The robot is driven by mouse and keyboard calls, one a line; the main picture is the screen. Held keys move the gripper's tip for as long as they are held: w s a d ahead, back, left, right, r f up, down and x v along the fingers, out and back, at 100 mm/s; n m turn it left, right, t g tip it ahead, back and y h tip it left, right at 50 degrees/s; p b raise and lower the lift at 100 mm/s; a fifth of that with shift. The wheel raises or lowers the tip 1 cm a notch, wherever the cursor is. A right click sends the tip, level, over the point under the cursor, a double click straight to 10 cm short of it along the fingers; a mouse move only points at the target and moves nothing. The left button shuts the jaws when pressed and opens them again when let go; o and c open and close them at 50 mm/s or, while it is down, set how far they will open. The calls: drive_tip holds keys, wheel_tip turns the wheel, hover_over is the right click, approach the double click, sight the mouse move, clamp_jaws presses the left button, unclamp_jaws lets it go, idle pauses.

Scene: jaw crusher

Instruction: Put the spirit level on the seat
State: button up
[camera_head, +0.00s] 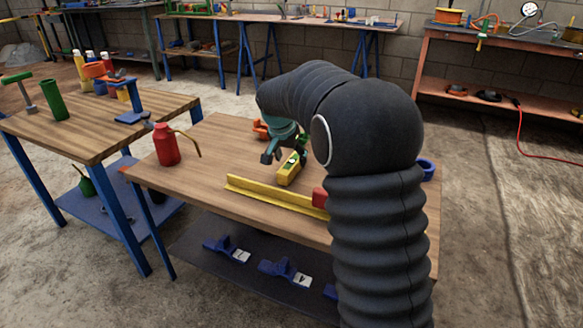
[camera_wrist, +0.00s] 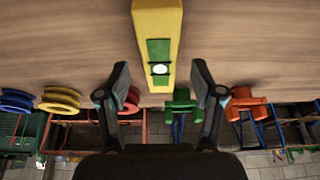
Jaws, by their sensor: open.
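The spirit level (camera_head: 288,173) is a short yellow bar with a green vial window, lying on the wooden workbench (camera_head: 215,150). In the wrist view the level (camera_wrist: 156,25) runs down from the top edge, its near end between my fingers. My gripper (camera_head: 278,150) is open just behind the level in the head view; the wrist view shows its two fingers (camera_wrist: 160,78) apart, on either side of the level's end. Whether they touch it I cannot tell. A long yellow L-shaped rail (camera_head: 265,193) lies in front of the level. I cannot tell which thing is the seat.
A red oil can (camera_head: 167,146) stands at the bench's left. A red block (camera_head: 320,198) sits at the rail's right end, partly behind my arm. A blue ring (camera_head: 427,169) is at the right edge. Blue parts (camera_head: 285,270) lie on the lower shelf. Another bench (camera_head: 85,135) stands left.

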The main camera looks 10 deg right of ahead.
drive_tip(key=x, duration=0.2)
drive_tip(key=shift+w+d+f, duration=0.15)
drive_tip(key=shift+w+f, duration=0.05)
drive_tip(key=shift+f, duration=0.1)
clamp_jaws()
